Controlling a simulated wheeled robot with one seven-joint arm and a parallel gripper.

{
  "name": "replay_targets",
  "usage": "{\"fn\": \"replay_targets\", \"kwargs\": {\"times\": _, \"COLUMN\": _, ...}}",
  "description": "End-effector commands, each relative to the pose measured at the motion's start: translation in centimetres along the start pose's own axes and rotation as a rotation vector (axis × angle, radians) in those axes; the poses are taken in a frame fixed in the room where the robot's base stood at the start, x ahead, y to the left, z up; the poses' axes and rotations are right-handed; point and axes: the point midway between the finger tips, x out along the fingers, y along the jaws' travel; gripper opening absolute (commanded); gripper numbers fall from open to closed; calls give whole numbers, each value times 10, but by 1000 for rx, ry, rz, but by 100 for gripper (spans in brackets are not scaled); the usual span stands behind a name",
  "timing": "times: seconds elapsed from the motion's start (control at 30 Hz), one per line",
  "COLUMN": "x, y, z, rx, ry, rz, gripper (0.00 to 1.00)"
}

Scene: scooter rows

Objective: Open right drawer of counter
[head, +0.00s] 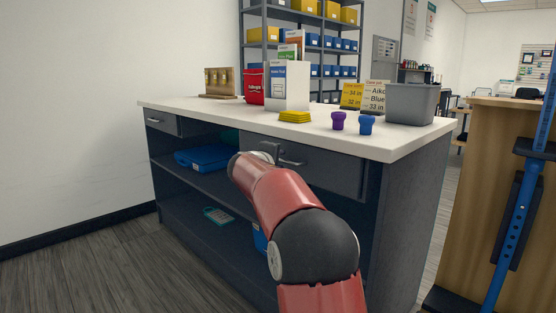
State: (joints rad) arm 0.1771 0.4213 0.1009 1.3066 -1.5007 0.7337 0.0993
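The counter (400,146) has a white top and a dark grey body, and fills the middle of the head view. Its right drawer (335,176) is a wide dark front under the top. The front looks about flush with the body, and I see no clear gap. The drawer's handle (291,162) is a dark bar, its left part hidden by my arm. My gripper (275,149) is at the handle's left end, close to the drawer front. My red wrist hides most of the fingers, so I cannot tell whether they are open or touch the handle.
The left drawer (161,121) looks shut. Open shelves below hold a blue case (205,157) and a teal item (218,215). A grey bin (411,104), purple cup (338,121) and blue cup (366,125) stand on top. A wooden desk (478,192) stands at right.

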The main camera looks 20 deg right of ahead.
Motion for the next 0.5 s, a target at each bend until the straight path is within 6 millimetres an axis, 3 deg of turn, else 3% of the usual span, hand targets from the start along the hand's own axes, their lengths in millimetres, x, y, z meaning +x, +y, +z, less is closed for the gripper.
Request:
{"fn": "replay_targets", "kwargs": {"times": 0.23, "x": 1, "y": 0, "z": 0, "rx": 0, "ry": 1, "rz": 0, "gripper": 32}}
{"fn": "replay_targets", "kwargs": {"times": 0.5, "x": 1, "y": 0, "z": 0, "rx": 0, "ry": 0, "rz": 0, "gripper": 0}}
